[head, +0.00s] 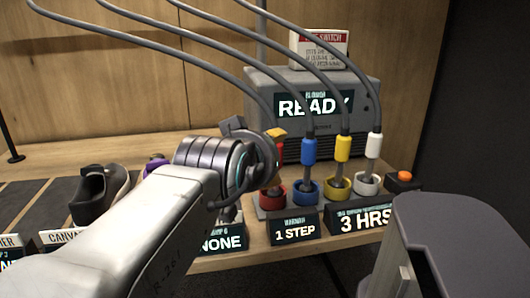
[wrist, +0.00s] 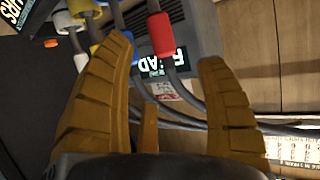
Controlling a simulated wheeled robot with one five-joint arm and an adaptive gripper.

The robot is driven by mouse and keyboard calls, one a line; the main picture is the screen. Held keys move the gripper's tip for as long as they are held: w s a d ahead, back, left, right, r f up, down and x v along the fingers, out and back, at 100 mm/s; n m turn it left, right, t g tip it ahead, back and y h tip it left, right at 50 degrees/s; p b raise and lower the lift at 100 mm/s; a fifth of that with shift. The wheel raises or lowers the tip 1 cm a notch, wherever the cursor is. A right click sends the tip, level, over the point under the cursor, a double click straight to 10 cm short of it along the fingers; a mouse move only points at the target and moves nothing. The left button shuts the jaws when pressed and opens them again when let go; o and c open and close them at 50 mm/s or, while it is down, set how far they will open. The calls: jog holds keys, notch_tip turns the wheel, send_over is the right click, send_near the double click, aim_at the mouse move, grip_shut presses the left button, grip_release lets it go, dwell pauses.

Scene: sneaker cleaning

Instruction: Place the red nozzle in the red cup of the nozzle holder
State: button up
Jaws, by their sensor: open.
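The red nozzle (head: 280,149) stands above the red cup (head: 272,200) at the left end of the nozzle holder, its grey hose rising from its top. My gripper (head: 276,134) is just left of it and hides part of it and the cup's left side, so I cannot tell how deep its tip sits in the cup. In the wrist view my gripper (wrist: 163,54) is open, its two orange-brown fingers wide apart. The red nozzle (wrist: 161,35) shows in the gap beyond the fingertips, with no finger visibly closed on it.
Blue (head: 309,148), yellow (head: 343,148) and white (head: 374,146) nozzles stand in their cups to the right. Their hoses arch overhead. A grey machine reading READY (head: 262,103) is behind. Label signs (head: 296,228) line the front edge. A dark sneaker (head: 100,193) lies left.

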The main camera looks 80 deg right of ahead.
jog(key=shift+a+r, duration=0.25)
jog(key=shift+a, duration=0.4)
dwell(0.3)
